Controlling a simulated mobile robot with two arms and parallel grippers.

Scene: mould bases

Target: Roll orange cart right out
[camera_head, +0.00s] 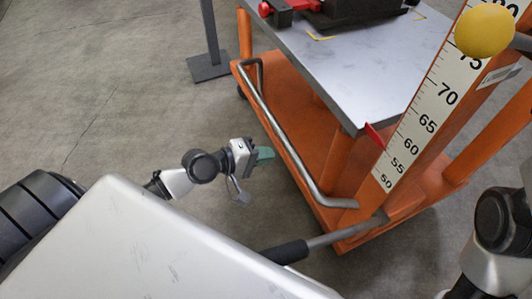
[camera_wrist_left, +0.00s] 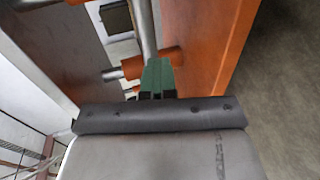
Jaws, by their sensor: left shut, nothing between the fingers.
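The orange cart (camera_head: 318,125) stands at the right, with a grey top plate (camera_head: 345,75) and a low orange deck. A bent grey handle bar (camera_head: 287,145) runs along its near left side. My left gripper (camera_head: 267,153), with green fingers, is just left of this bar. In the left wrist view the green fingers (camera_wrist_left: 158,78) are together and empty. The handle bar (camera_wrist_left: 145,35) and orange cart parts (camera_wrist_left: 150,62) show beyond them; whether the fingers touch the bar I cannot tell. My right arm shows at the lower right, its gripper out of frame.
A numbered scale (camera_head: 425,125) with a red pointer (camera_head: 375,136) and a yellow ball (camera_head: 484,31) rises on the cart's right. A black-gripped lever (camera_head: 287,252) sticks out low in front. A grey post foot (camera_head: 208,66) stands behind left. The left floor is clear.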

